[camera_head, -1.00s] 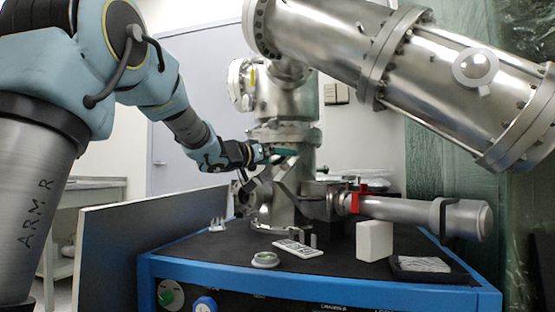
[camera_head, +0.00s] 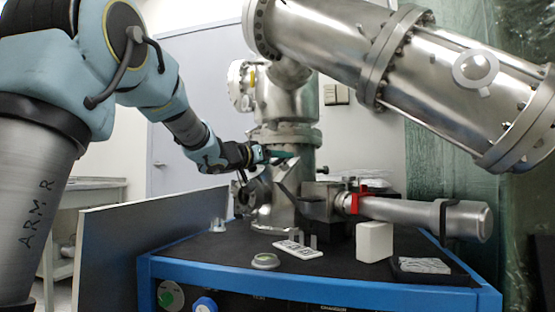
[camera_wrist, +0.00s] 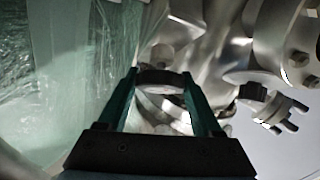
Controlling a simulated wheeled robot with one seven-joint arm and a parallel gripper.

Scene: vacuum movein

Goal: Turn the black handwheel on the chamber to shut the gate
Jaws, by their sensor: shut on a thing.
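The steel chamber (camera_head: 285,105) stands upright on the black bench top in the head view. My gripper (camera_head: 286,156) reaches in from the left, its green fingers against the chamber's middle, just below a wide flange. In the wrist view, my gripper (camera_wrist: 161,82) has its two fingers on either side of a dark, rounded piece, which looks like the black handwheel (camera_wrist: 160,76). The fingers are shut on it. In the head view the wheel is hidden or too small to make out. How far it is turned and the state of the gate cannot be seen.
A large steel tube (camera_head: 455,85) slants overhead at the right. A horizontal cylinder (camera_head: 425,213) with a red clamp (camera_head: 351,203) juts right. A white block (camera_head: 374,241), a slotted plate (camera_head: 298,250) and a round disc (camera_head: 265,261) lie on the bench. A grey panel (camera_head: 130,250) stands left.

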